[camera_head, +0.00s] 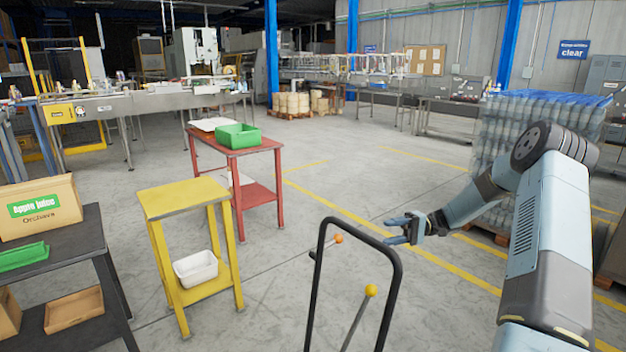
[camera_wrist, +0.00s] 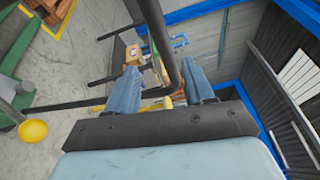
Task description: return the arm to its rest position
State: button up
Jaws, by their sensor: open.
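My gripper (camera_head: 398,229) is at the end of my arm, right of the middle in the head view. It is open, with its two blue fingers apart and pointing left. Nothing sits between the fingers. In the wrist view my gripper (camera_wrist: 160,88) shows both blue fingers spread, with a dark bar and distant things seen beyond them. My arm is bent, its elbow high at the right of the head view. The gripper hangs in the air to the right of the black tube frame.
The black tube frame (camera_head: 400,275) and a yellow-knobbed lever (camera_head: 371,291) stand left of my gripper. A yellow table (camera_head: 185,196), a red table (camera_head: 235,148) with a green bin (camera_head: 239,136), and a dark table (camera_head: 60,232) stand left. Wrapped bottles (camera_head: 490,135) stand behind my arm.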

jog(key=s+a+r+t+h, duration=0.1)
jog(key=s+a+r+h, duration=0.2)
jog(key=s+r+h, duration=0.5)
jog(key=s+a+r+t+h, duration=0.25)
jog(key=s+r+h, duration=0.25)
jog(key=s+r, duration=0.35)
jog(key=s+r+m+t+h, duration=0.1)
jog(key=s+r+t+h, duration=0.1)
jog(key=s, duration=0.8)
jog(key=s+d+r+t+h, duration=0.1)
jog(key=s+r+t, duration=0.4)
jog(key=s, duration=0.5)
jog(key=shift+d+m+h, duration=0.25)
jog(key=shift+m+h, duration=0.15)
jog(key=shift+h, duration=0.4)
